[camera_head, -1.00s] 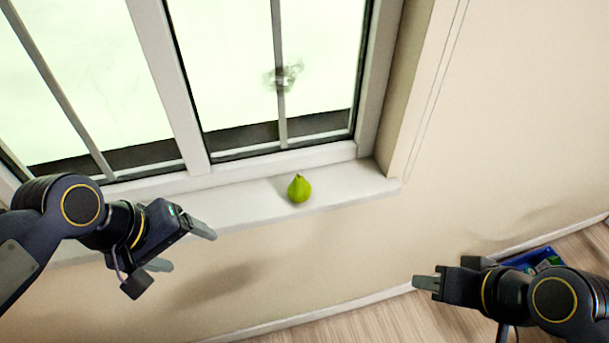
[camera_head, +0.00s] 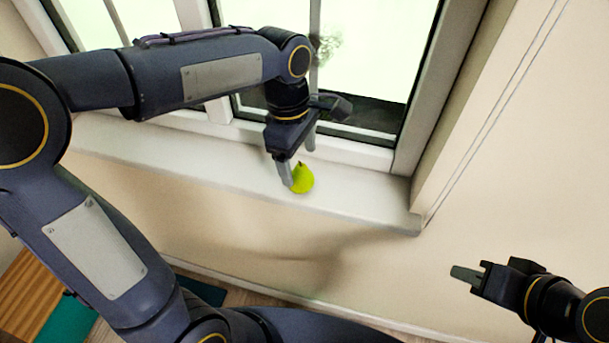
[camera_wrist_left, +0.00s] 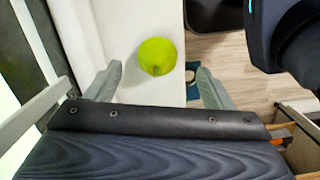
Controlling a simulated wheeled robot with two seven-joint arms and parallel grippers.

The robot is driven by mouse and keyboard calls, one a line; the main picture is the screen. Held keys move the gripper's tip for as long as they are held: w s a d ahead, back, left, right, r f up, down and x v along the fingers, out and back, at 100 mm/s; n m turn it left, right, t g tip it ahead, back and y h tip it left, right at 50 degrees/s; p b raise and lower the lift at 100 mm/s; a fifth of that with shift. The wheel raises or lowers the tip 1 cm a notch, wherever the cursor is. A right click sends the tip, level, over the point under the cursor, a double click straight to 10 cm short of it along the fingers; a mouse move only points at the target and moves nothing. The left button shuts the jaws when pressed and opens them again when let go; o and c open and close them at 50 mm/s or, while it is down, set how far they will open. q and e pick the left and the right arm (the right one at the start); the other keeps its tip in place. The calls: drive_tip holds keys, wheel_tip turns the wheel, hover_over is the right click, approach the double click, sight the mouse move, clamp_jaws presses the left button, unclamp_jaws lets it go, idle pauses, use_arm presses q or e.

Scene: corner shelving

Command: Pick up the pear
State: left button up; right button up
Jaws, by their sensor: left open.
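The green pear (camera_head: 303,178) stands upright on the white window sill (camera_head: 355,203). My left gripper (camera_head: 298,163) is open above the sill, right by the pear. One finger is in front of the pear's left edge in the head view and the other is behind it. In the left wrist view the pear (camera_wrist_left: 157,56) lies ahead, between the lines of the two spread fingertips (camera_wrist_left: 162,82), nearer the left one. I cannot tell whether a finger touches it. My right gripper (camera_head: 467,275) is at the lower right, away from the sill, and its finger gap is not clear.
The window frame (camera_head: 405,160) rises behind the sill and meets the wall (camera_head: 555,170) at the right. The sill is clear to both sides of the pear. A wooden floor (camera_wrist_left: 225,65) lies below.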

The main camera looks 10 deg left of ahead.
sight(298, 165)
use_arm(q)
wheel_tip(298, 165, down, 6)
drive_tip(key=shift+w+r+p, duration=0.15)
drive_tip(key=shift+r+p, duration=0.05)
drive_tip(key=shift+p, duration=0.2)
drive_tip(key=c, duration=1.1)
drive_tip(key=shift+o, duration=0.2)
drive_tip(key=shift+r, duration=0.1)
